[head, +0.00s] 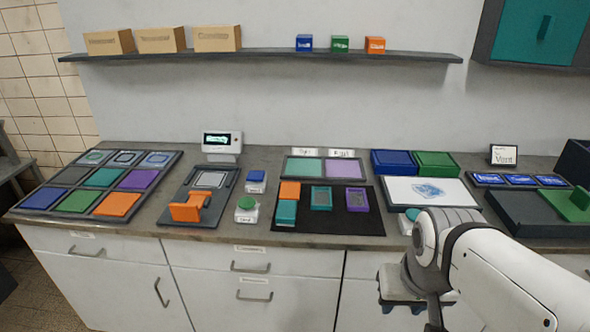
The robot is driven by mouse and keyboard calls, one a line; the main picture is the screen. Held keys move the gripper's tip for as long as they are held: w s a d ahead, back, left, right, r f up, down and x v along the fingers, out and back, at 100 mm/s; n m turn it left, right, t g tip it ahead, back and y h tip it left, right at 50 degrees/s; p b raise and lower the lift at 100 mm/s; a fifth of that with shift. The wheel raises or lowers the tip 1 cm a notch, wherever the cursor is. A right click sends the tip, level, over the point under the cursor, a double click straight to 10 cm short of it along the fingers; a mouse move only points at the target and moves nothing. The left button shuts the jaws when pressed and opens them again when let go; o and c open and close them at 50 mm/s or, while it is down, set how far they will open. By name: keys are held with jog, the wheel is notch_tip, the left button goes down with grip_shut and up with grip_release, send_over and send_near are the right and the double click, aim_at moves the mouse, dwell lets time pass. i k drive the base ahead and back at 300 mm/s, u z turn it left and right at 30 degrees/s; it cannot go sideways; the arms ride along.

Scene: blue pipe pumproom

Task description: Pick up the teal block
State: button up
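A teal block (286,213) is at the left side of the black mat (335,227) on the counter. An orange block (290,190) shows directly above it in the picture. I cannot tell whether the orange block is behind it or resting on it. A teal piece with a grey top (321,197) and a similar purple piece (357,199) are farther right on the mat. My gripper (434,318) is partly visible at the bottom right, below my white arm, in front of the counter and away from the teal block. Its fingertips are not clearly visible.
Left are a tray of coloured tiles (69,201), a stand with an orange piece (193,210) and a green button (246,203). Behind the mat are teal and purple pads (304,167). Right are blue and green boxes (394,162) and a white panel (398,191). A shelf (270,54) hangs above.

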aim_at(286, 213)
jog(key=u, duration=0.35)
jog(key=i, duration=0.8)
jog(key=u, duration=0.7)
jog(key=k, duration=0.85)
jog(key=u, duration=0.15)
jog(key=i, duration=0.85)
jog(key=z, duration=0.05)
